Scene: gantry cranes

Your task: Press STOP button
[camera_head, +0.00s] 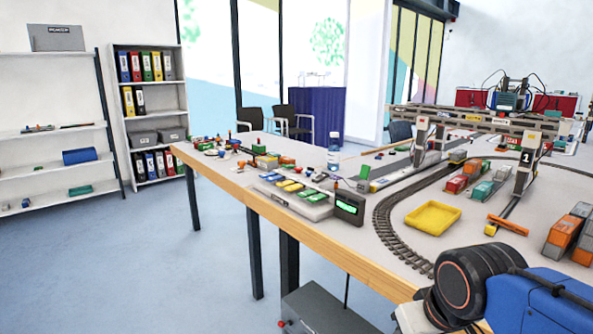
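A grey control panel (318,212) with several yellow, blue and green keys lies at the table's front edge, in the middle of the head view. A dark box with a lit green display (347,208) stands at its right end. Any lettering on the keys is too small to read, and I cannot tell which one is STOP. My gripper is not in view. Only a blue and black part of my arm shows at the bottom right, well to the right of the panel.
The table (375,278) carries a curved track (386,225), a yellow tray (432,217), model cranes (525,158) and several containers. Small coloured parts lie left of the panel. A grey box (325,308) stands below the table edge. Open blue floor lies at left.

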